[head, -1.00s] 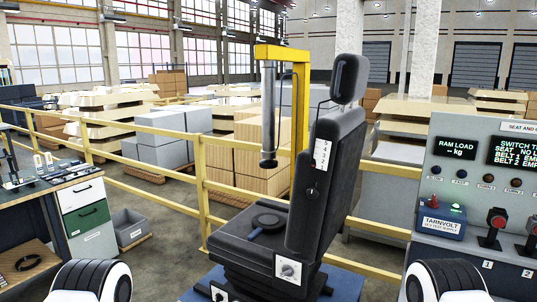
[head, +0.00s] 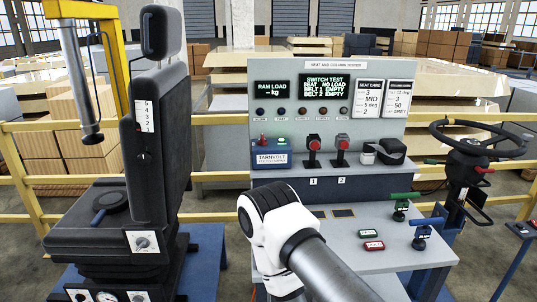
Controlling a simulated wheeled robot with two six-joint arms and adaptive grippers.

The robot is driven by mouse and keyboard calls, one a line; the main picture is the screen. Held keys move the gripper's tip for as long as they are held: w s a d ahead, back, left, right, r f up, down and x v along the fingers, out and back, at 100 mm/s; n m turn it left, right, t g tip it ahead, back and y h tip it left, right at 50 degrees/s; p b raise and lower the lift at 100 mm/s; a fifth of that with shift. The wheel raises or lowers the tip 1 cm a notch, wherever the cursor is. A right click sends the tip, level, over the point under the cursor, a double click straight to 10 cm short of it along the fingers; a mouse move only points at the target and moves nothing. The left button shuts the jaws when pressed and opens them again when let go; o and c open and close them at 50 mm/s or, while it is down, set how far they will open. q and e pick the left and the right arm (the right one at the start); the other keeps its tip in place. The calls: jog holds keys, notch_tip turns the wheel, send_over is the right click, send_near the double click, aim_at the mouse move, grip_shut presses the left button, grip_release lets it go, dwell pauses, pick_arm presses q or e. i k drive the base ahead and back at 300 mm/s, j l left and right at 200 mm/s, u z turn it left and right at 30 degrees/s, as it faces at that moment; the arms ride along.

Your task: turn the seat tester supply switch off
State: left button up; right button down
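The seat and column tester (head: 330,67) stands in the middle of the head view, with a grey upright panel and a sloped desk. A blue TARNVOLT supply box (head: 271,158) sits at the panel's lower left. A small red switch (head: 263,140) stands up on top of the box at its left. A green lamp (head: 282,141) glows beside it. I cannot tell the switch's position marks at this size. A white and grey link of my arm rises in front of the desk, below the box, and hides part of the desk. Neither gripper shows.
The black seat (head: 158,140) on its blue base stands left, under a yellow frame (head: 82,12). Two red-topped plug units (head: 314,148) stand right of the box. A steering wheel column (head: 475,150) stands right. Yellow rails run behind.

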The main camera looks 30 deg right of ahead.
aim_at(263, 142)
jog(key=i+l+z, duration=0.15)
jog(key=i, duration=0.3)
jog(key=i+l+z, duration=0.1)
jog(key=i, duration=0.4)
jog(key=l, duration=0.1)
